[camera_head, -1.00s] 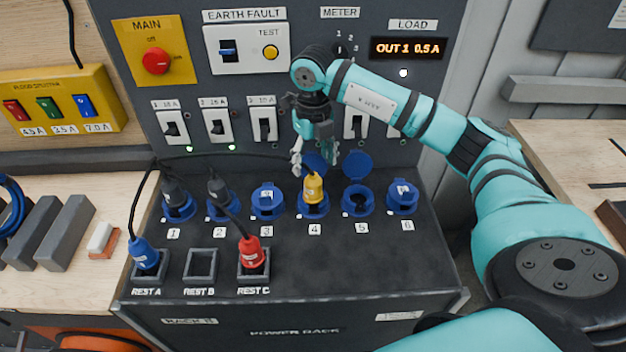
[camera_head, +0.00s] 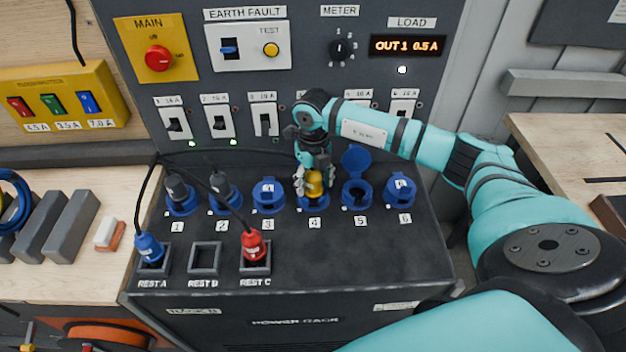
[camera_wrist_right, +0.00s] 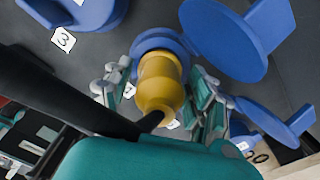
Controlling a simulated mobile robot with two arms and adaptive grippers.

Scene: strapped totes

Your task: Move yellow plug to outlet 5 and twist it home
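The yellow plug (camera_head: 314,184) sits in outlet 4 (camera_head: 314,204), and it also shows in the wrist view (camera_wrist_right: 160,84) with its dark cable running toward the camera. My right gripper (camera_head: 314,186) is lowered around it. In the wrist view the right gripper's fingers (camera_wrist_right: 163,98) stand on both sides of the plug; gaps show, so they look open and apart from it. Outlet 5 (camera_head: 357,195) is just to the right, empty, with its blue lid (camera_head: 356,159) raised. My left gripper is not in view.
Outlets 3 (camera_head: 268,195) and 6 (camera_head: 400,190) have shut lids. Dark plugs fill outlets 1 (camera_head: 181,204) and 2 (camera_head: 225,203). A blue plug (camera_head: 149,248) is in rest A, a red plug (camera_head: 253,244) in rest C; rest B (camera_head: 204,258) is empty. Breaker switches line the panel behind.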

